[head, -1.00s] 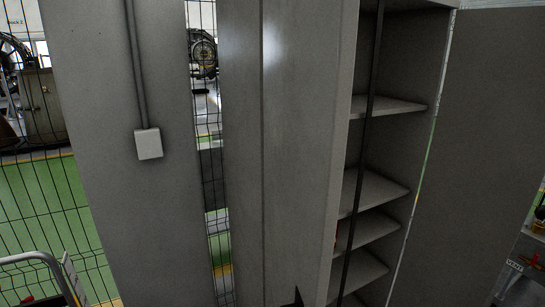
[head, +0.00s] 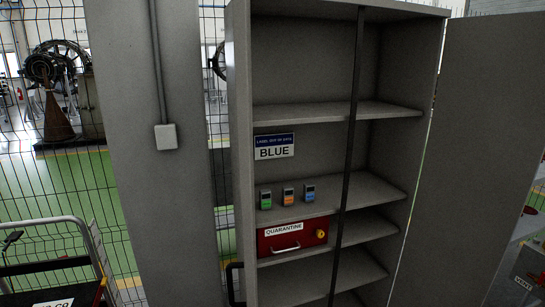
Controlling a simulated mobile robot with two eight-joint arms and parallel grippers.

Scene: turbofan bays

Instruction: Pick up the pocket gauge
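Three small pocket gauges stand in a row on a middle shelf of the open grey cabinet (head: 240,120): a green one (head: 265,199) at left, an orange one (head: 288,196) in the middle and a blue one (head: 309,193) at right. They stand apart from each other near the shelf's front. A sign (head: 274,146) above them reads "BLUE" in large letters, with a small line I cannot read surely. Neither of my grippers is in view.
A red box (head: 293,240) marked "QUARANTINE" sits below the gauges. A thin dark vertical bar (head: 350,150) crosses the cabinet front right of them. The right door (head: 490,130) stands open. A cart (head: 50,270) is at lower left, before a wire fence.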

